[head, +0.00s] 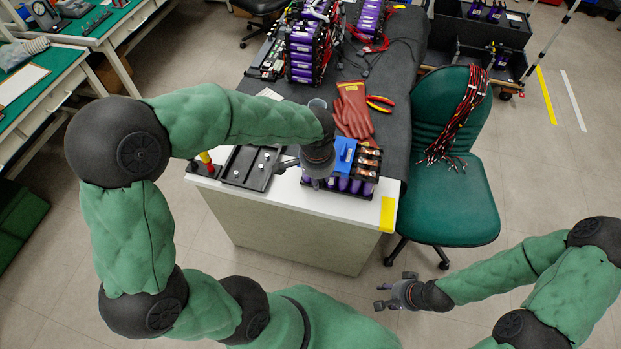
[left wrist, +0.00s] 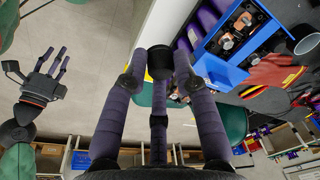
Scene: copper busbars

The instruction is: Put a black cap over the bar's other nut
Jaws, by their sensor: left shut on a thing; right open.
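The cap is held in the air, apart from the pack. The pack has purple cells, a blue cover (head: 345,152) and copper bars (head: 368,162). My right gripper (head: 383,291) is open and empty, low over the floor.
A black tray (head: 237,178) with small parts lies left of the pack. Red gloves (head: 353,110) and pliers (head: 380,103) lie behind it. A grey cup (left wrist: 307,43) stands near the pack. A green chair (head: 450,205) stands to the right of the table.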

